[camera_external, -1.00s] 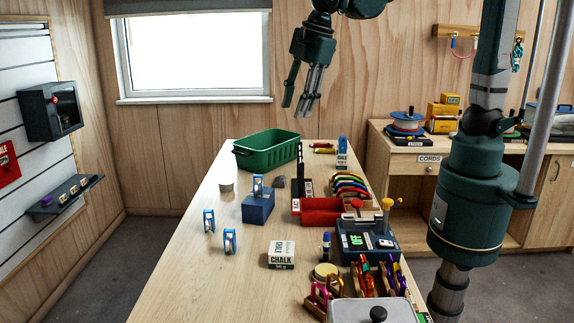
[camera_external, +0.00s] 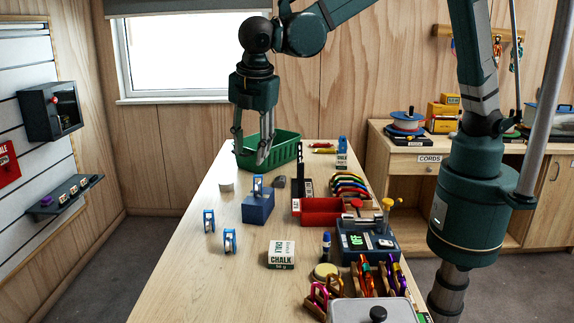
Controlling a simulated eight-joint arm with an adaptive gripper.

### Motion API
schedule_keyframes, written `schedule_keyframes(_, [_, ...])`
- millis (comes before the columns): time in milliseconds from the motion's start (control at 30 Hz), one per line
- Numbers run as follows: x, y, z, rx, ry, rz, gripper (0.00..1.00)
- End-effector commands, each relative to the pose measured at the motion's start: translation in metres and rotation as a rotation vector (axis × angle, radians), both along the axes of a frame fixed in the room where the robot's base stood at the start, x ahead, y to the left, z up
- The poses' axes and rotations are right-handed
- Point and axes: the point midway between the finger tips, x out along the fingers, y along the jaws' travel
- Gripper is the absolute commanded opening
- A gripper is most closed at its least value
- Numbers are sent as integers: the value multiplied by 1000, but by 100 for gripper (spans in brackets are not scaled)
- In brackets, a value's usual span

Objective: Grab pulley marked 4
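Three small blue-and-white pulleys are in view. One pulley (camera_external: 257,185) stands on a blue block (camera_external: 257,208). Another pulley (camera_external: 209,221) stands on the table at the left, and a third pulley (camera_external: 230,241) stands just in front of it. The markings on them are too small to read. My gripper (camera_external: 250,160) points down with its fingers apart and nothing between them. In the picture its fingertips are above the pulley on the block and in front of the green bin; the exact height is unclear.
The green bin (camera_external: 284,151) is at the table's far end. A chalk box (camera_external: 281,254), a red tray (camera_external: 322,218) and a device with a green display (camera_external: 366,241) line the middle and right. The table's (camera_external: 185,285) left front is bare.

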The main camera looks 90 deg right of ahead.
Motion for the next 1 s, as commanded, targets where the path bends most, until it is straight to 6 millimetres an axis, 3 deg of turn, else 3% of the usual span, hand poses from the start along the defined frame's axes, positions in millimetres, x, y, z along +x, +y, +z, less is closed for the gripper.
schedule_keyframes(300, [29,45,-47,-62,73,115,36])
schedule_keyframes(700, [52,100,-111,-136,168,254,36])
schedule_keyframes(1000, [58,123,-141,-168,210,312,36])
